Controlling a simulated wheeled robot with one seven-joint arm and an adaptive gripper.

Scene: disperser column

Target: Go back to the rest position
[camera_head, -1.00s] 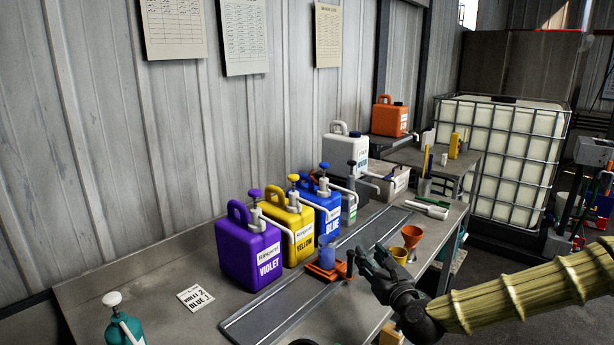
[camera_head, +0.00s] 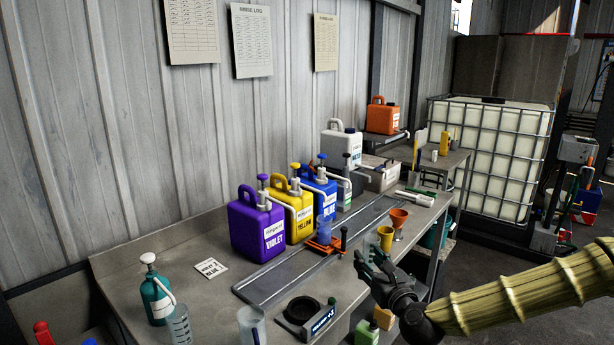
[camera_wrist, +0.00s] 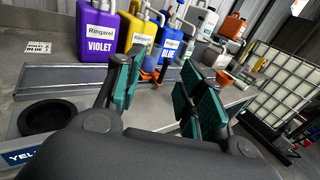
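My gripper (camera_head: 371,262) hangs in the air over the front edge of the bench, at the right of the head view. In the wrist view my gripper (camera_wrist: 155,88) has its two green-padded fingers spread wide, with nothing between them. The violet (camera_head: 257,227), yellow (camera_head: 291,212) and blue (camera_head: 319,195) jugs with pumps stand in a row behind the rail. A small blue beaker (camera_head: 324,231) sits on an orange holder (camera_head: 325,246) at the rail, apart from my gripper.
A yellow cup (camera_head: 385,239) and an orange funnel (camera_head: 398,218) stand close beyond my gripper. A black round device (camera_head: 301,312), clear beakers (camera_head: 252,325) and a teal pump bottle (camera_head: 155,296) are at the near left. A caged white tank (camera_head: 490,155) stands at the back right.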

